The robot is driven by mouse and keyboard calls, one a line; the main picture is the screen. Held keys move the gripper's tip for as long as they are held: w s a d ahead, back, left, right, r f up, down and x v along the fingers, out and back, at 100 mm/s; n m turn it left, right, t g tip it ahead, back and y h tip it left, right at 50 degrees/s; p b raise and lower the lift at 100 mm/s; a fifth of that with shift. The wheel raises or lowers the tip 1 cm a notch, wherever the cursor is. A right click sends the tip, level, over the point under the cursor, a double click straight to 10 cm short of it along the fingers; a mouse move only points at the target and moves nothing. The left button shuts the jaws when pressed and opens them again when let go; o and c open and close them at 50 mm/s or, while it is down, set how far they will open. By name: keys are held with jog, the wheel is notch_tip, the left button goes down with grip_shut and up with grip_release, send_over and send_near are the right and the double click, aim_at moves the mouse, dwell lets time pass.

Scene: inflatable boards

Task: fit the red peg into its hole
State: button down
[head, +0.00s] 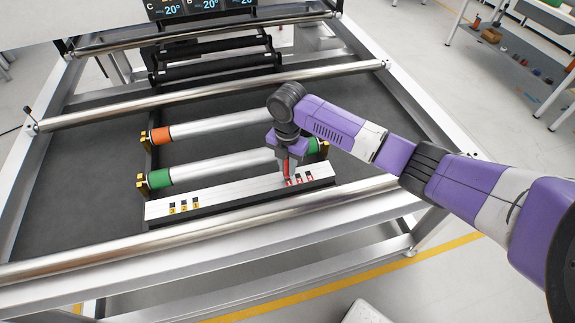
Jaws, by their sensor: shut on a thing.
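A long white block (235,193) lies on the dark bed of the frame. It has a row of small dark slots with yellow marks (184,206) near its left end and a row with red marks (309,177) near its right end. My gripper (287,174) points down over the right part of the block, at the left end of the red-marked row. It is shut on the red peg (286,167), a thin red piece between the fingers. The fingers hide the peg's lower end, and I cannot tell whether it is in a hole or above it.
Two silver rollers lie behind the block, one with an orange end (160,134) and one with a green end (159,179), on yellow brackets. A long metal bar (210,233) crosses in front. The dark bed (90,190) left of the block is clear.

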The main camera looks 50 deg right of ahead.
jog(key=shift+f+b, duration=0.6)
jog(key=shift+f, duration=0.5)
jog(key=c, duration=1.2)
grip_release()
jog(key=shift+r, duration=0.15)
notch_tip(320, 180, up, 8)
jog(key=shift+f+b, duration=0.2)
jog(key=shift+b, duration=0.25)
